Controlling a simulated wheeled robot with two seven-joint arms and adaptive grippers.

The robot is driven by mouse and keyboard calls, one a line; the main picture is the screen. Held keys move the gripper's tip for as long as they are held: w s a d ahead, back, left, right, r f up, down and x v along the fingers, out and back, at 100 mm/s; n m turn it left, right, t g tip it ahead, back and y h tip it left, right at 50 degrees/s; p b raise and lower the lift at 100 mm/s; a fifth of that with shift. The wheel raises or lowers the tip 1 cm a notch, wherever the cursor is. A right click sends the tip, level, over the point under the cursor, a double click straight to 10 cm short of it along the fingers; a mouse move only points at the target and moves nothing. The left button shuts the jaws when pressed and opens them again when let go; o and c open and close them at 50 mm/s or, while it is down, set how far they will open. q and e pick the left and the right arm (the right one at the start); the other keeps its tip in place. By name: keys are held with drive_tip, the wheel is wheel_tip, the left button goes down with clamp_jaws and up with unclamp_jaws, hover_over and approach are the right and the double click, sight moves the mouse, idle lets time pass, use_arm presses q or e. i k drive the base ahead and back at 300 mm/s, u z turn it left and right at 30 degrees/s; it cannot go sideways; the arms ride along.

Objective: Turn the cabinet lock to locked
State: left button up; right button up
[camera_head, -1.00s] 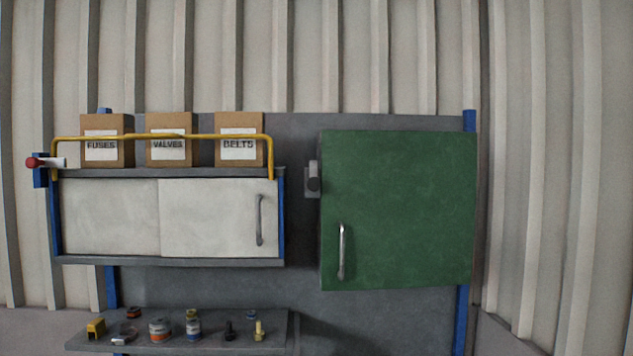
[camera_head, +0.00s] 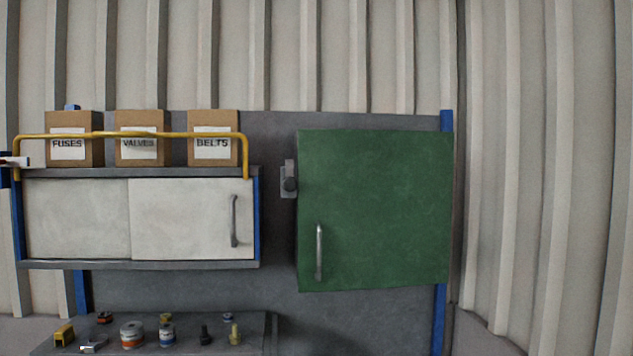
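The green cabinet (camera_head: 380,205) hangs on the grey wall panel right of centre, and its door looks closed. A vertical metal handle (camera_head: 319,252) is at the door's lower left. Neither of my grippers shows in the head view.
A white sliding-door cabinet (camera_head: 78,218) hangs at left. Boxes marked FUSES (camera_head: 68,152), VALVES (camera_head: 139,152) and BELTS (camera_head: 212,152) stand on it behind a yellow rail (camera_head: 120,133). A lower shelf (camera_head: 255,330) holds several small items. Space before the green cabinet is clear.

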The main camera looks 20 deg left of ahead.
sight(290, 183)
drive_tip(key=i, duration=0.25)
drive_tip(key=u, duration=0.85)
